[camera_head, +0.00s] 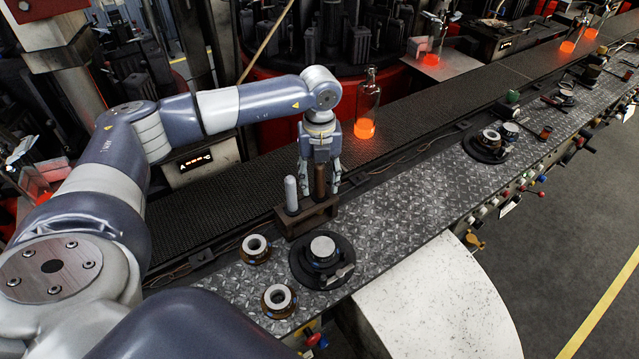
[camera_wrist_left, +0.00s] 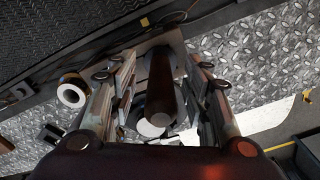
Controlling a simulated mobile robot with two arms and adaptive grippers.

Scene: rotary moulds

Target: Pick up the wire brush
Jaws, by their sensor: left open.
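The wire brush, seen as a brown upright handle (camera_head: 320,180), stands in a dark holder block (camera_head: 306,220) on the metal ledge beside the conveyor. Its lower part is hidden in the block. My left gripper (camera_head: 319,186) points down over it, open, with one finger on each side of the handle. In the left wrist view the dark brown handle (camera_wrist_left: 161,85) lies between the two open fingers (camera_wrist_left: 158,78), with a visible gap on both sides. My right gripper is not in view.
A pale grey cylinder (camera_head: 291,194) stands in the same holder, just left of the gripper. A round mould part (camera_head: 323,250) and two rings (camera_head: 256,247) (camera_head: 279,299) lie in front. A glowing glass bottle (camera_head: 367,108) stands on the conveyor behind.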

